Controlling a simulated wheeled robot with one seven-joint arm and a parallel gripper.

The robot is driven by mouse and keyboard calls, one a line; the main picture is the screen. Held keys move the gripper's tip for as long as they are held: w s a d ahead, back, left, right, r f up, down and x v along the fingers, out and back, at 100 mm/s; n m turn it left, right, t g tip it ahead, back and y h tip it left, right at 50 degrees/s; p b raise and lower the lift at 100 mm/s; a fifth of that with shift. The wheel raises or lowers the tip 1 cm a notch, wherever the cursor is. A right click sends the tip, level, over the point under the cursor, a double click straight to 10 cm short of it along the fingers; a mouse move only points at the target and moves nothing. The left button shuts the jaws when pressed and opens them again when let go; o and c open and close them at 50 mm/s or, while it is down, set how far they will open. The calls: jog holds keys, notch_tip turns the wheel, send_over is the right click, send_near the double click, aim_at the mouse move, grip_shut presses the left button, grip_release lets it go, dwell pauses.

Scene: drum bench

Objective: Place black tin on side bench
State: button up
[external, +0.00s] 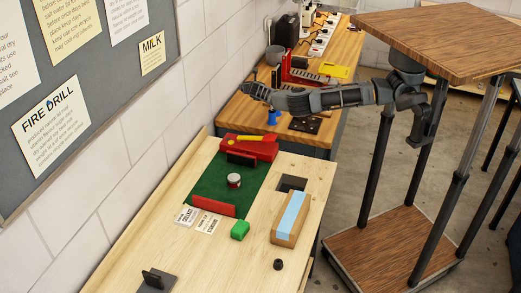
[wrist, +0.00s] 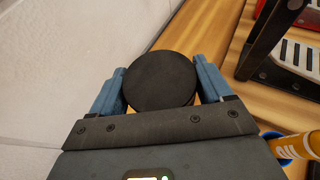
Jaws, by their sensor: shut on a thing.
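A round black tin (wrist: 160,82) sits between the two blue fingers of my gripper (wrist: 161,76) in the wrist view, with both fingers against its sides. My gripper (external: 250,90) reaches left over the far wooden bench (external: 240,112) in the external view, near the wall. The tin cannot be made out clearly in the external view. In the wrist view, bench wood and the pale wall show around the tin. I cannot tell whether the tin touches the bench.
A red rack (external: 300,70), a yellow item (external: 334,71) and a blue cup (external: 271,117) stand on the far bench. The near bench (external: 165,215) holds a green mat (external: 213,187), a red tool (external: 249,148) and a blue-topped block (external: 290,217).

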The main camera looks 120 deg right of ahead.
aim_at(249, 112)
jog(key=shift+w+a+f, duration=0.5)
jog(key=shift+a+f, duration=0.05)
jog(key=shift+f, duration=0.15)
notch_tip(249, 112, down, 10)
jog(key=shift+a, duration=0.1)
jog(key=shift+f+b, duration=0.2)
jog(key=shift+b, duration=0.1)
jog(key=o, duration=1.1)
jog(key=shift+c, duration=0.2)
jog(key=shift+r, duration=0.15)
